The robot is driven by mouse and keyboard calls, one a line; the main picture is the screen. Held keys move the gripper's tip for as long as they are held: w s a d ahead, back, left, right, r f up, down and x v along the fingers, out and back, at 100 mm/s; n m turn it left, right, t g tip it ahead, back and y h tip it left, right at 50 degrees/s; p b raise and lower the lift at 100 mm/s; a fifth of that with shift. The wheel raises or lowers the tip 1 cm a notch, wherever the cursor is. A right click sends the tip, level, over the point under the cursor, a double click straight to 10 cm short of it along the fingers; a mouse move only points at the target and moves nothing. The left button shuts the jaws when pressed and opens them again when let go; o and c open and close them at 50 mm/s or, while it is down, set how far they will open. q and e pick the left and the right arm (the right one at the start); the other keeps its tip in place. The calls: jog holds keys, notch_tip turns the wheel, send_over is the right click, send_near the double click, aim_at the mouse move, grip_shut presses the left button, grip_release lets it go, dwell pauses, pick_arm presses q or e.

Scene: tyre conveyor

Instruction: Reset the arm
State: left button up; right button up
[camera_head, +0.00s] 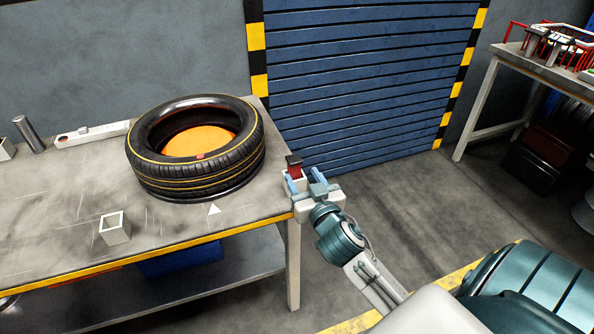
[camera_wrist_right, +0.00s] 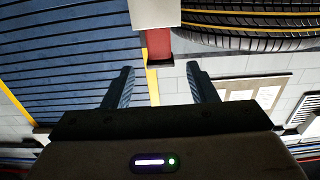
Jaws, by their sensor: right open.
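My right gripper (camera_head: 304,179) is beside the right end of the workbench, its arm coming in from the lower right. Its two blue fingers also show in the right wrist view (camera_wrist_right: 159,75), spread apart with nothing gripped between them. A small red and white block with a dark end (camera_head: 294,168) is at the bench's right edge, just beyond the fingers; its red part (camera_wrist_right: 158,44) also shows in the wrist view. Whether the fingers touch it cannot be told. A black tyre with yellow lines (camera_head: 200,178) lies flat on the bench, left of the gripper. My left gripper is not in view.
The grey workbench (camera_head: 50,205) carries a hollow square piece (camera_head: 115,229), a metal cylinder (camera_head: 30,134) and a long pale bar (camera_head: 92,134). A blue shutter (camera_head: 365,70) stands behind. Another table (camera_head: 509,52) is at the far right. The floor between is clear.

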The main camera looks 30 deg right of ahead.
jog(key=s+a+f+n+g+y, duration=0.2)
jog(key=s+a+f+g, duration=0.2)
jog(key=s+f+g, duration=0.65)
jog(key=s+a+f+n+g+y, duration=0.3)
jog(key=s+f, duration=0.5)
jog(key=s, duration=0.7)
notch_tip(320, 180, down, 24)
jog(key=w+d+r+m+g+h, duration=0.1)
jog(key=w+d+m+g, duration=0.1)
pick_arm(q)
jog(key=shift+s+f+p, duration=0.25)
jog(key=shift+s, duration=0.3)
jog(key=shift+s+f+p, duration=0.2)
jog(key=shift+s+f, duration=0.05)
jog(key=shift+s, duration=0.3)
pick_arm(e)
jog(key=s+f, duration=0.6)
jog(key=f, duration=0.4)
jog(key=s+d+f, duration=0.1)
jog(key=s+f, duration=0.6)
jog(key=f, duration=0.3)
jog(key=shift+s+f, duration=0.15)
jog(key=shift+f, duration=0.25)
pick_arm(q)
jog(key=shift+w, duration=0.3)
pick_arm(e)
jog(key=shift+s+g, duration=0.1)
jog(key=shift+g, duration=0.15)
